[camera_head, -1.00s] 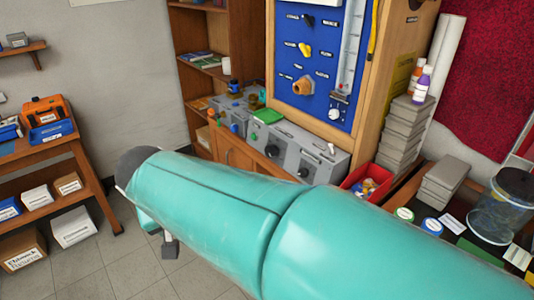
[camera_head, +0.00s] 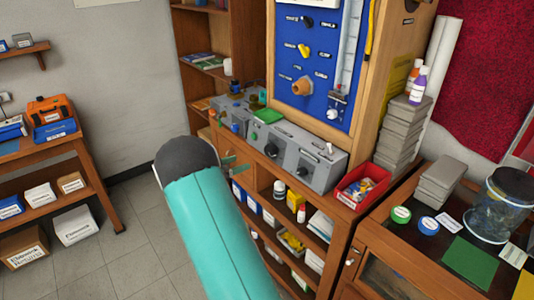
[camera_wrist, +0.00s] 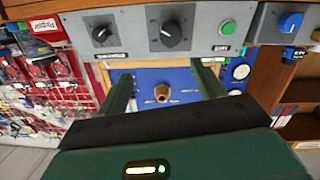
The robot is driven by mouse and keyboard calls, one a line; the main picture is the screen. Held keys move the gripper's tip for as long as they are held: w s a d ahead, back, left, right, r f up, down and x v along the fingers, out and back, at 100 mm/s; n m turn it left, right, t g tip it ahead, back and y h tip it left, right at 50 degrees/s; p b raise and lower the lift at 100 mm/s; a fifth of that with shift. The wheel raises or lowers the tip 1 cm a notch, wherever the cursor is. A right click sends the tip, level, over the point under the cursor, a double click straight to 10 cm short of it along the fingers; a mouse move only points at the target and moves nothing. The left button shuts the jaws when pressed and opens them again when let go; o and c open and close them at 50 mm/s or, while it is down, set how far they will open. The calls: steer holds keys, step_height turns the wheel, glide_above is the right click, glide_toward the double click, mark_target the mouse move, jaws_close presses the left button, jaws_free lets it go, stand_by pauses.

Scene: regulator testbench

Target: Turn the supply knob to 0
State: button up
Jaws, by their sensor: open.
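The blue panel (camera_head: 322,70) stands upright in a wooden frame. It carries a black knob (camera_head: 307,21), a yellow knob (camera_head: 304,50) and a brass-orange knob (camera_head: 301,87). The labels are too small to read, so I cannot tell which is the supply knob. In the wrist view my gripper (camera_wrist: 163,78) is open, its two dark green fingers apart and nothing held. The brass-orange knob (camera_wrist: 162,92) shows between the fingers, farther off and untouched. In the head view my arm hides most of the gripper.
Grey boxes (camera_head: 310,158) with black knobs line the cabinet top below the panel; they also show in the wrist view (camera_wrist: 140,45). A red bin (camera_head: 358,189) sits at their right. Grey cases (camera_head: 400,135) are stacked right of the frame.

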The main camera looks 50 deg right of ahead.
mark_target(268, 152)
steer(key=shift+m+h, duration=0.4)
steer(key=shift+h, duration=0.3)
steer(key=f+x, duration=0.1)
steer(key=x, duration=0.4)
steer(key=w+f+x, duration=0.1)
steer(key=x, duration=0.4)
steer(key=w+f+x, duration=0.1)
steer(key=x, duration=0.5)
steer(key=shift+d+f, duration=0.15)
steer(key=shift+d, duration=0.05)
steer(key=shift+s, duration=0.1)
steer(key=c, duration=1)
